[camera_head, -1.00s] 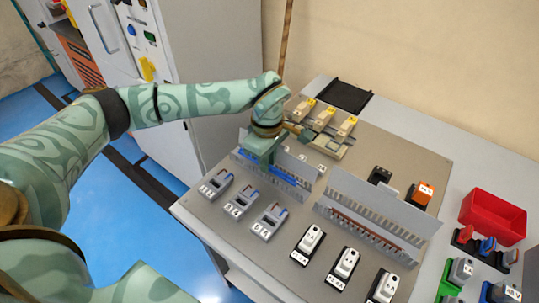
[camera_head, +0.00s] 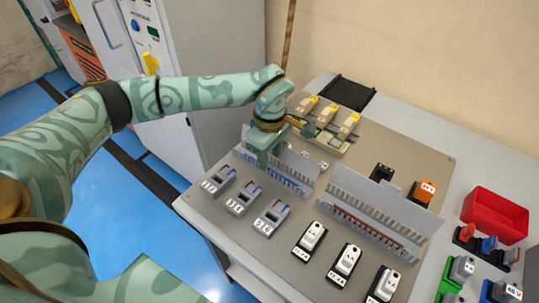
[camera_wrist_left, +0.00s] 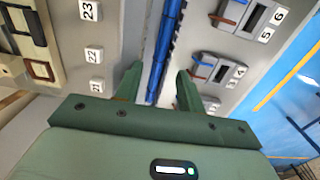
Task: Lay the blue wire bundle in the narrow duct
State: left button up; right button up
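The narrow grey slotted duct (camera_head: 300,184) stands at the left middle of the panel. The blue wire bundle (camera_head: 283,181) shows through its slots. In the left wrist view the blue bundle (camera_wrist_left: 156,70) runs as a straight line along the duct, between my fingers. My left gripper (camera_head: 264,163) is above the duct's left part and hides some of it. In the left wrist view my left gripper (camera_wrist_left: 158,88) is open, one finger on each side of the bundle, with clear gaps to it. My right gripper is not in view.
A wider slotted duct (camera_head: 378,202) with a reddish bundle stands to the right. Grey breakers (camera_head: 242,197) and white-and-black switches (camera_head: 309,238) line the panel's front. Yellow-tipped parts (camera_head: 327,115) lie behind the gripper. A red bin (camera_head: 494,215) stands at the right.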

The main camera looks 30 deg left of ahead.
pick_arm(q)
notch_tip(320, 180, up, 16)
jog(key=p, duration=0.3)
jog(key=shift+f+p, duration=0.25)
jog(key=shift+p, duration=0.15)
